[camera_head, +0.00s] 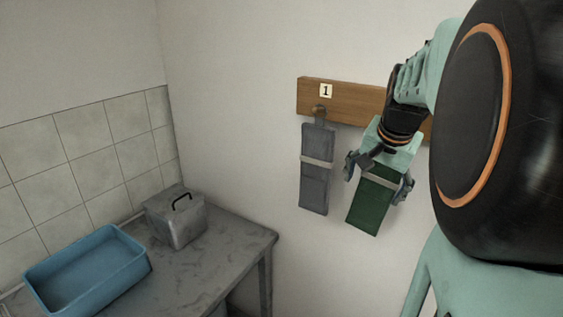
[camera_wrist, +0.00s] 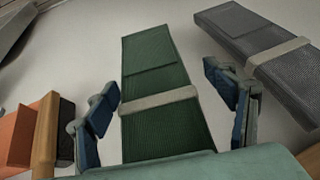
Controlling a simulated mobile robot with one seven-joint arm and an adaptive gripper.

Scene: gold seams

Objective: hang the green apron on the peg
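The green apron (camera_head: 370,204) hangs tilted against the wall below the wooden board, with a pale band across it. In the wrist view the green apron (camera_wrist: 160,95) lies between my fingers, with a gap on each side. My gripper (camera_head: 379,177) is open around the apron's upper part, and its fingers also show in the wrist view (camera_wrist: 168,108). The apron's top end is hidden by my gripper, so I cannot tell what holds it. One wooden peg (camera_head: 319,111) shows on the board, under a label "1", with a grey apron (camera_head: 316,170) on it.
The wooden board (camera_head: 353,101) runs along the wall behind my arm. An orange-brown thing (camera_wrist: 20,135) shows at the wrist view's left edge. A grey table (camera_head: 215,262) at the lower left carries a blue tray (camera_head: 137,262) and a lidded metal box (camera_head: 177,225).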

